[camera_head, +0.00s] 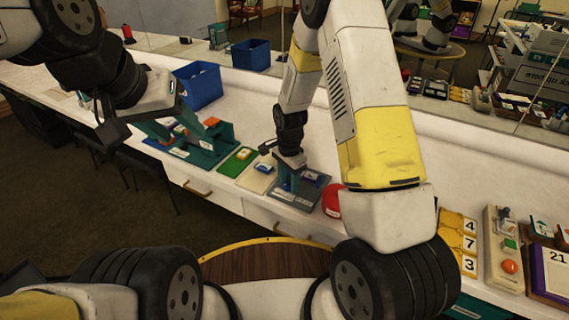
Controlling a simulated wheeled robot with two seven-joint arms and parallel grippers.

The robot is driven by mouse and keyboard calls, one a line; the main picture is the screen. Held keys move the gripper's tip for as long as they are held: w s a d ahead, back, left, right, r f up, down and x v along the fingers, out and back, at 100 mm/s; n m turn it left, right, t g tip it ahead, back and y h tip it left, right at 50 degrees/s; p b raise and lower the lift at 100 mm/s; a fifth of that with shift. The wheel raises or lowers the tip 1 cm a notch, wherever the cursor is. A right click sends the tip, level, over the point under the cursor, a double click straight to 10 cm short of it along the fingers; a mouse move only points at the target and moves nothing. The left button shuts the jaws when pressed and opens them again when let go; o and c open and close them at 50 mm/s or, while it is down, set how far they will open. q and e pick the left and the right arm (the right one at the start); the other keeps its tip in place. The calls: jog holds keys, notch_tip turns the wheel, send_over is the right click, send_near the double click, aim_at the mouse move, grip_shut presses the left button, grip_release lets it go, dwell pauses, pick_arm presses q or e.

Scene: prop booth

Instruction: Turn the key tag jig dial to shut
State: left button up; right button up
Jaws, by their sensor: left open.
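My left gripper (147,119) is open and empty, raised in front of the table at the left, with its fingers wide apart. My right gripper (286,160) points down over a grey-blue board (290,196) with a teal upright block (288,179) and small parts. It is at or just above that block; I cannot tell if they touch or how its fingers stand. A larger teal jig (208,146) with orange parts stands left of it. No dial or key tag label is readable, so I cannot tell which is the key tag jig.
Green and cream mats (238,161) lie between the two jigs. A blue bin (199,86) stands behind. A red round thing (332,201) is right of the grey-blue board. A yellow number board (459,240) lies further right. A mirror (455,105) runs behind the white table (245,108).

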grip_shut()
jog(key=shift+n, duration=0.3)
jog(key=n, duration=0.9)
jog(key=shift+n, duration=0.4)
jog(key=n, duration=0.4)
jog(key=shift+n, duration=0.3)
jog(key=n, duration=0.4)
jog(key=shift+n, duration=0.4)
jog(key=shift+a, duration=0.1)
jog(key=shift+w, duration=0.1)
